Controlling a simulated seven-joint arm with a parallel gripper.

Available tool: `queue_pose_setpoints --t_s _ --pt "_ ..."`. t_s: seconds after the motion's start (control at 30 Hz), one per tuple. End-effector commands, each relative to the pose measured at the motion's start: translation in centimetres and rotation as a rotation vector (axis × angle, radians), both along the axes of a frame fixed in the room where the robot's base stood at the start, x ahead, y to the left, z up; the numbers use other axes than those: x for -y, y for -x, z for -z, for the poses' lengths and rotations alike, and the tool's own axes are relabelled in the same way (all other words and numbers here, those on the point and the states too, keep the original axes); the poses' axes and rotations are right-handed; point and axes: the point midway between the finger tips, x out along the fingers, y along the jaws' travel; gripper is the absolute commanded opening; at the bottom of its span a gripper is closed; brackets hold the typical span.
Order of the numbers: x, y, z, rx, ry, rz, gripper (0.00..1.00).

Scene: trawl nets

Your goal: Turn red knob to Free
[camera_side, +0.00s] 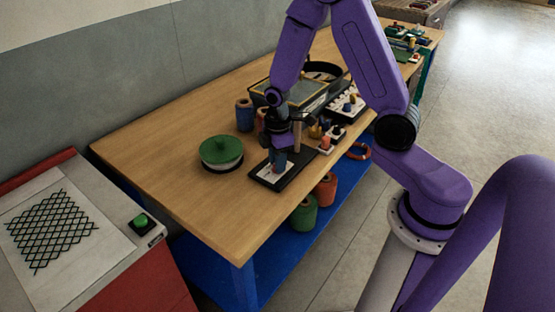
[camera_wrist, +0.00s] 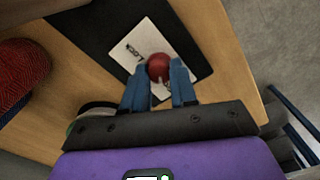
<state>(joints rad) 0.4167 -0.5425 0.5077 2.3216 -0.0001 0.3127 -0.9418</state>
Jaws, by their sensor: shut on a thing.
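The red knob (camera_wrist: 158,67) shows in the wrist view, between the tips of my gripper's blue fingers (camera_wrist: 159,80). It sits on a white label plate (camera_wrist: 131,50) with dark lettering that looks like "Lock"; the rest of the plate is partly covered. The plate lies on a black base (camera_wrist: 92,30) on the wooden table. In the side view my gripper (camera_side: 279,160) points down over the black base (camera_side: 262,183) and hides the knob there. My gripper is shut on the red knob.
A round pot with a green lid (camera_side: 220,150) stands left of the base. A blue spool (camera_side: 244,115) and a tray with a yellow rim (camera_side: 297,92) are behind. Small knobs and a panel (camera_side: 338,133) stand to the right. The table's front left (camera_side: 190,195) is clear.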

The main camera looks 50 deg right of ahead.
Motion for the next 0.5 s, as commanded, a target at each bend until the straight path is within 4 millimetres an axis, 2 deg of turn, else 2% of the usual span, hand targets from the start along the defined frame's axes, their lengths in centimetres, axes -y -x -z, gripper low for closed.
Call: queue_pose_setpoints --t_s 0.2,0.5 --pt "-0.01 -0.09 -0.07 0.003 -0.001 -0.087 0.00" --pt "-0.02 -0.09 -0.07 0.004 0.000 -0.126 0.00"
